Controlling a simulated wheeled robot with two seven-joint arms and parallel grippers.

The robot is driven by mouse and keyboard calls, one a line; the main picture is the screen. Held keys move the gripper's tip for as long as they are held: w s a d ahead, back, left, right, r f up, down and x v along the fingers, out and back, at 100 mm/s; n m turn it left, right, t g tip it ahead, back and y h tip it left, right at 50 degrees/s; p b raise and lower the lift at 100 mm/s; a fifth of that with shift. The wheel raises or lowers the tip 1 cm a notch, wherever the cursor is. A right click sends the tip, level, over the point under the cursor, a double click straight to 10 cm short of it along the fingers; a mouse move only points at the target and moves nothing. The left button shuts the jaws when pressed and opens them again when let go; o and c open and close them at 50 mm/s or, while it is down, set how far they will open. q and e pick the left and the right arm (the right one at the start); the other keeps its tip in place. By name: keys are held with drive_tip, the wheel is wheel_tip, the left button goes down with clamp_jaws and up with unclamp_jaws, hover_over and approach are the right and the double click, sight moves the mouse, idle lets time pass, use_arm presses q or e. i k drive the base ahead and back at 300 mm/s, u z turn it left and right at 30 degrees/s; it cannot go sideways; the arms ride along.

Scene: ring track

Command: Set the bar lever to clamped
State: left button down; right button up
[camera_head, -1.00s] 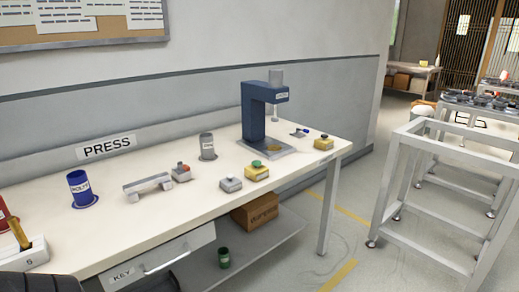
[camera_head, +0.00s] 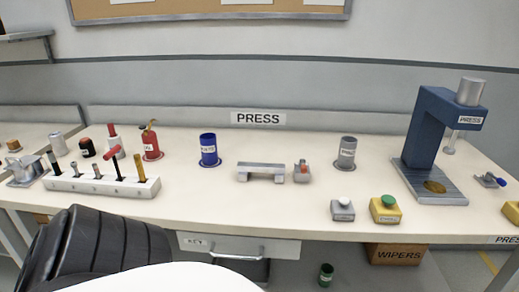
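No part in view is labelled as the bar lever, and I cannot tell for sure which one it is. A grey metal bar on two feet (camera_head: 261,168) lies across the middle of the bench. A small grey block with a red top (camera_head: 302,172) stands just right of it. At the far right, a small grey fitting with a blue-tipped handle (camera_head: 490,180) lies beside the blue press (camera_head: 424,135); its setting is too small to read. Neither of my grippers is in view.
A WIPERS box (camera_head: 396,254) and a green cup (camera_head: 326,275) are below.

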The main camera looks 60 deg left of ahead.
sight(303, 162)
drive_tip(key=u, duration=0.5)
drive_tip(key=i, duration=0.4)
drive_tip(key=u, duration=0.4)
